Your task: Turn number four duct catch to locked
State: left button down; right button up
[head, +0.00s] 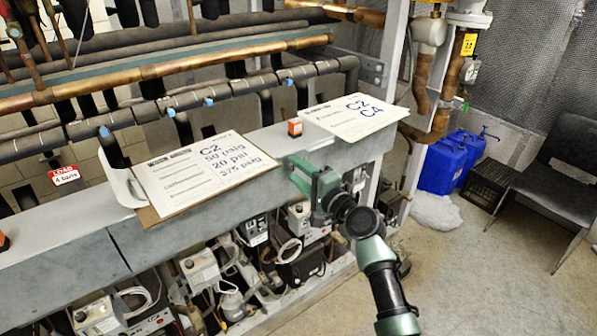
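No catch marked number four can be made out. A long grey duct (70,250) runs across the view. I cannot tell whether either is a catch. My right gripper (292,169) is green, its two fingers apart with nothing seen between them. It is at the duct's front side, below and in front of the orange block; whether it touches the duct is unclear. My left gripper is out of view.
A clipboard sheet (208,172) and another sheet (357,113) lie on the duct. Copper and black pipes (160,68) run behind. Compressor parts (200,270) crowd below. Blue containers (440,163) and a black chair (562,165) stand right. The floor at lower right is open.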

jog(key=b+v, duration=0.1)
jog(key=v, duration=0.6)
jog(key=shift+s+d, duration=0.25)
jog(key=shift+s, duration=0.05)
jog(key=shift+f, duration=0.1)
jog(key=s+d+f+n+g+h+b, duration=0.1)
jog(key=d+f+h, duration=0.1)
jog(key=f, duration=1)
jog(key=s+d+f+g+h+b, duration=0.1)
jog(key=f+g+h, duration=0.1)
jog(key=f, duration=0.9)
jog(key=s+d+f+n+g+h, duration=0.2)
jog(key=s+f, duration=0.4)
jog(key=f, duration=0.5)
jog(key=s+d+f+n+g+h, duration=0.1)
jog(key=s+d+f, duration=0.2)
jog(key=s+f, duration=0.55)
jog(key=s+d+f+n+g+h, duration=0.1)
jog(key=s+d+f+n+g, duration=0.1)
jog(key=s+f, duration=0.7)
jog(key=s+d+f+n+g+h+b, duration=0.1)
jog(key=s+d+f+n+g, duration=0.2)
jog(key=s+f, duration=0.6)
jog(key=s+d+f+n+g+h+b, duration=0.1)
jog(key=s+d+f+n, duration=0.3)
jog(key=s, duration=1.8)
notch_tip(320, 180, down, 5)
jog(key=shift+s+d+r+g+h, duration=0.1)
jog(key=shift+s+d+g+h, duration=0.2)
jog(key=shift+d+g, duration=0.55)
